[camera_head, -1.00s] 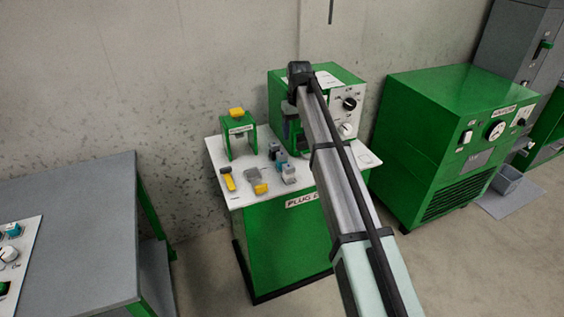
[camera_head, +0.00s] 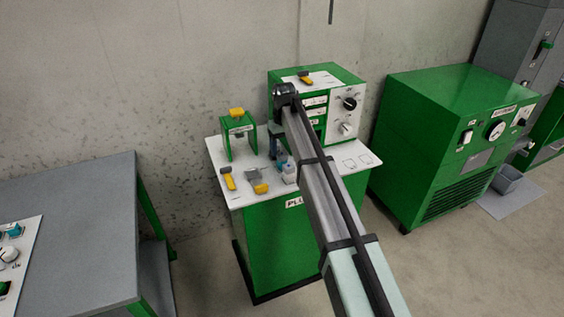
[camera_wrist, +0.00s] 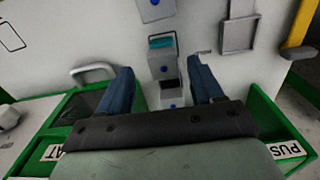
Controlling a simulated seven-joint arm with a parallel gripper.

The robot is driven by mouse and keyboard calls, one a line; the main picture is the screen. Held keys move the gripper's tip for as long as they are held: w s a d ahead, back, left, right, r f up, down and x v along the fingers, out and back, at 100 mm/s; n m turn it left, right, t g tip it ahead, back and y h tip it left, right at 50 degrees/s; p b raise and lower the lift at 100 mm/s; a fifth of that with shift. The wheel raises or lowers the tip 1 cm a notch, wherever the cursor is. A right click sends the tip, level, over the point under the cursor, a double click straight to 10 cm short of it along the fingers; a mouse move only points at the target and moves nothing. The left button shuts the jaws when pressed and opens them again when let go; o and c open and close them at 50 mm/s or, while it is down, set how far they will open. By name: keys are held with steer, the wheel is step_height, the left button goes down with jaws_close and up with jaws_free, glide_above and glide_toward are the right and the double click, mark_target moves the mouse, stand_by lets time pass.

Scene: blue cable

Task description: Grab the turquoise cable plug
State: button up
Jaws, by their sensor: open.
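The turquoise cable plug (camera_wrist: 161,42) shows in the wrist view as a turquoise band on a grey block, just beyond the gap between my fingers. In the head view a small turquoise patch (camera_head: 282,160) shows beside my gripper. My gripper (camera_wrist: 164,82) is open, with its two dark blue fingers apart. A grey block with a dark slot (camera_wrist: 170,90) lies between the fingers; I cannot tell whether they touch it. In the head view my gripper (camera_head: 275,148) hangs low over the white tabletop (camera_head: 237,199), and partly hides the plugs there.
Another grey block (camera_wrist: 155,9) lies at the wrist view's top edge. Yellow-and-grey pieces (camera_head: 259,187) lie at the tabletop's front left. A green bracket (camera_head: 228,143) stands behind them, and a green box with knobs (camera_head: 347,82) at the back right.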

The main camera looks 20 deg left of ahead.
mark_target(282, 156)
steer(key=shift+a+f, duration=0.15)
steer(key=shift+f, duration=1.15)
steer(key=shift+a+f, duration=0.1)
steer(key=shift+f, duration=1.2)
steer(key=c, duration=1.1)
